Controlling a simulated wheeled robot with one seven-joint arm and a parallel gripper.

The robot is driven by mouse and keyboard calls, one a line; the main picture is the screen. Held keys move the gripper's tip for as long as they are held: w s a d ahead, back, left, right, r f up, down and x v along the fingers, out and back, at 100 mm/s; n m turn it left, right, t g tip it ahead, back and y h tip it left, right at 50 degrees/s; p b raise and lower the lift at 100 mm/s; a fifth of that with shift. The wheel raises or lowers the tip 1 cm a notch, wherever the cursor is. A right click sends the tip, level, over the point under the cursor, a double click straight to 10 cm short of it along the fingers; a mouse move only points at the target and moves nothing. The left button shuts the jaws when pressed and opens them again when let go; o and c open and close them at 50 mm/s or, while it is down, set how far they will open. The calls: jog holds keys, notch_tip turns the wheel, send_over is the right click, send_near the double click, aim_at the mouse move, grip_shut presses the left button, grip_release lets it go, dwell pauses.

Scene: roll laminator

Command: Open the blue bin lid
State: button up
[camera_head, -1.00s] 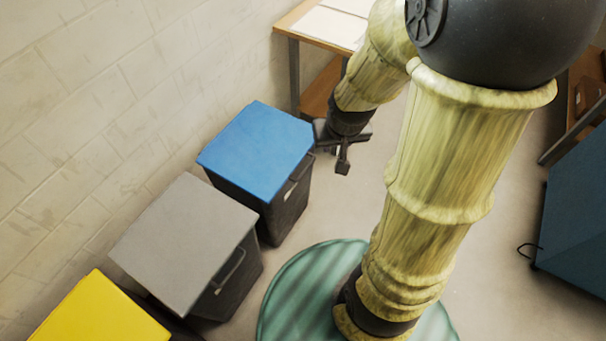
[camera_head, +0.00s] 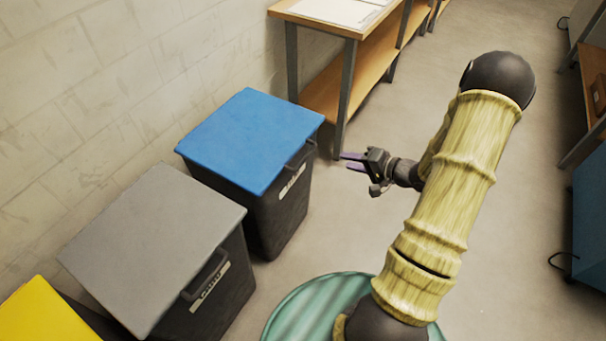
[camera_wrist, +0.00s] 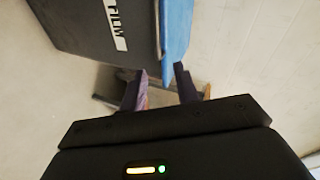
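The blue bin lid (camera_head: 252,138) lies flat and closed on a dark bin (camera_head: 285,205) against the wall in the head view. The bin has a front handle and a white label. My gripper (camera_head: 345,161) is to the right of this bin, apart from it, with its purple fingers pointing left. In the wrist view, my gripper (camera_wrist: 160,85) has its two fingers spread with nothing between them. There the blue lid (camera_wrist: 177,40) shows edge-on just beyond the fingers, beside the dark bin (camera_wrist: 100,30) with its label.
A grey-lidded bin (camera_head: 155,245) and a yellow-lidded bin (camera_head: 45,315) stand in line nearer on the left. A wooden table (camera_head: 350,30) with a lower shelf stands behind the blue-lidded bin. The floor (camera_head: 330,235) right of the bins is clear.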

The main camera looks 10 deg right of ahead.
aim_at(303, 159)
jog(key=s+f+y, duration=0.1)
jog(key=s+f+m+y+b, duration=0.1)
jog(key=f, duration=0.1)
jog(key=shift+s+d+f+t+y+b, duration=0.1)
jog(key=shift+s+f+t+y+b, duration=0.1)
jog(key=shift+s+t+y+b, duration=0.1)
jog(key=b+x, duration=0.4)
jog(key=x, duration=1.3)
jog(key=shift+w+b, duration=0.2)
jog(key=shift+b, duration=0.1)
grip_shut()
